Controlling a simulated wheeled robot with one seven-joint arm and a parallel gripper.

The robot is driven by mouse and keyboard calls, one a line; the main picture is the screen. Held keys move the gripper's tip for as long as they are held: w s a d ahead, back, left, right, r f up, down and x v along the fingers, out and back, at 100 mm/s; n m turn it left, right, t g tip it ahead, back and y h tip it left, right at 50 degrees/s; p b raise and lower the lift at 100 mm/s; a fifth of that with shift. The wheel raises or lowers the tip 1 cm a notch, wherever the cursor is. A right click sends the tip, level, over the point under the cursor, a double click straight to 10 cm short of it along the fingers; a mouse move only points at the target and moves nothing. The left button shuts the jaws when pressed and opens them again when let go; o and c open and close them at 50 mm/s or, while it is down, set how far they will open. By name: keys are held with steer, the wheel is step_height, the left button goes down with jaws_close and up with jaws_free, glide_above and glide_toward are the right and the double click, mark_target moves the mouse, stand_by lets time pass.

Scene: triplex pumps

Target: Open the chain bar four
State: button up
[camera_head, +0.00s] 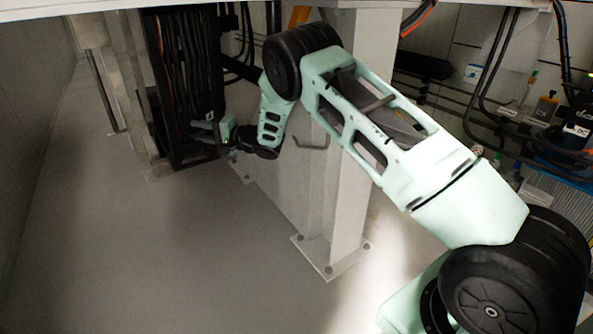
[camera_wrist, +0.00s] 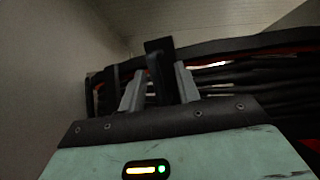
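A tall dark frame packed with black cables or chain strands (camera_head: 188,70) stands at the upper left in the head view. My gripper (camera_head: 205,130) reaches to its lower right side. In the wrist view, a dark upright piece (camera_wrist: 159,62), perhaps the end of a chain bar, stands between the two grey fingers of my gripper (camera_wrist: 160,88). The fingers are apart, one on each side of it. I cannot tell whether they press on it. No number shows, so I cannot tell which bar this is. Dark strands with reddish gaps (camera_wrist: 235,70) run to the right behind it.
A pale steel column (camera_head: 340,180) with a bolted base plate (camera_head: 330,262) stands close beside my arm. Bottles and hoses (camera_head: 545,105) are at the right. The grey floor (camera_head: 150,260) at the lower left is clear.

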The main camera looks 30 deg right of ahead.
mark_target(191, 128)
steer(key=w+a+m+t+h+b, duration=0.1)
steer(key=b, duration=0.1)
steer(key=w+m+t+h+b, duration=0.1)
steer(key=m+h+b, duration=0.1)
steer(key=w+a+m+t+h+b, duration=0.1)
steer(key=b, duration=0.1)
steer(key=shift+w+a+r+t+h, duration=0.25)
steer(key=shift+a+r+t+h, duration=0.05)
steer(key=shift+a+t, duration=0.1)
steer(key=s+d+n+g+h+p, duration=0.35)
steer(key=s+d, duration=0.35)
steer(key=s, duration=0.5)
steer(key=s+d+n+g+h+p, duration=0.2)
steer(key=s+d+g+h+p, duration=0.35)
steer(key=s, duration=0.75)
steer(key=s+r+n+g+y+p, duration=0.1)
steer(key=s+r+n, duration=0.4)
steer(key=s, duration=0.9)
steer(key=shift+s+a+r+g+y+p, duration=0.25)
steer(key=shift+s+r+g+p, duration=0.2)
steer(key=shift+g+p, duration=0.7)
steer(key=shift+o, duration=0.3)
steer(key=shift+w+g+b, duration=0.1)
steer(key=shift+g+b, duration=0.15)
steer(key=shift+b, duration=0.05)
